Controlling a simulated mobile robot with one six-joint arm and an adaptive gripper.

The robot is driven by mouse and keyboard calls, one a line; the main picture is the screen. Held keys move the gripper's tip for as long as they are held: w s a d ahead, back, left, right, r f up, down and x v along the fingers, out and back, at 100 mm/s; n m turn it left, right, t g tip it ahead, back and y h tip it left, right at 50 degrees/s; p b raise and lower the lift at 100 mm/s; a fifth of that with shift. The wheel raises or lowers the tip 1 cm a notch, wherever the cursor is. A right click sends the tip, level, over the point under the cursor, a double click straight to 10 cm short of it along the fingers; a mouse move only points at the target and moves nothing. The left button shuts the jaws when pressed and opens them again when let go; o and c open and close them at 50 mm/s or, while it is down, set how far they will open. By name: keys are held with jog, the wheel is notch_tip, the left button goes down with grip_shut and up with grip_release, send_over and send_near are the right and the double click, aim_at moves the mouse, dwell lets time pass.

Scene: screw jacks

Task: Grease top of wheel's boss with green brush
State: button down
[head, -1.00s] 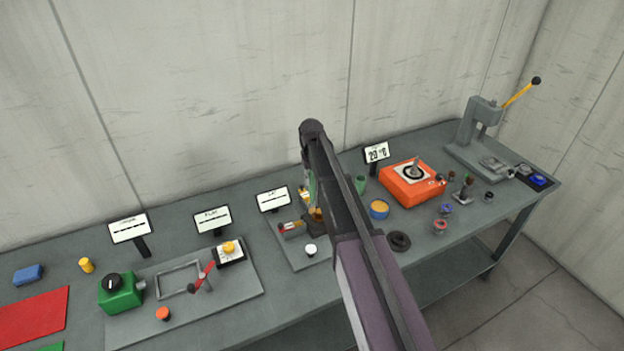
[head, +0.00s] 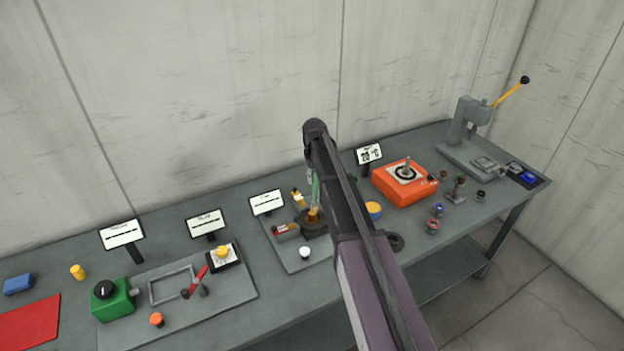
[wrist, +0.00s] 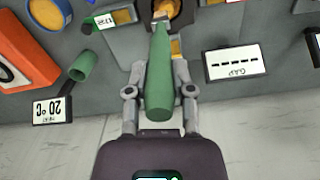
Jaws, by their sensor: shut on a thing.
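My gripper (wrist: 159,91) is shut on the green brush (wrist: 159,75), holding it by its handle. In the head view the brush (head: 316,188) points down, half hidden by my arm, with orange-brown bristles (head: 313,213) lowest. The bristles are at a dark round part, seemingly a wheel with a raised middle (head: 317,229), on a grey plate by a white sign. The wrist view shows this dark part (wrist: 184,14) at the top edge, just beyond the brush tip. I cannot tell whether the bristles touch its boss. A second dark ring (head: 393,242) lies on the bench.
A red-handled tool (head: 286,231), yellow piece (head: 298,198) and white knob (head: 305,253) are close around the dark part. A yellow-filled tub (head: 374,209) and orange heater (head: 403,181) stand right. A green cup (wrist: 84,66) is beside the brush in the wrist view.

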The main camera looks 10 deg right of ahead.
jog(key=shift+s+d+r, duration=0.1)
jog(key=shift+s+d, duration=0.05)
jog(key=shift+s, duration=0.1)
dwell(0.3)
jog(key=shift+a, duration=0.2)
jog(key=shift+s+a, duration=0.3)
jog(key=shift+a, duration=0.55)
jog(key=shift+s+a, duration=0.3)
jog(key=shift+a, duration=0.55)
jog(key=shift+d, duration=0.1)
jog(key=shift+w+d, duration=0.3)
jog(key=shift+d, duration=0.6)
jog(key=shift+w+d, duration=0.3)
jog(key=shift+d, duration=0.6)
jog(key=shift+r+p, duration=3)
jog(key=shift+p, duration=0.1)
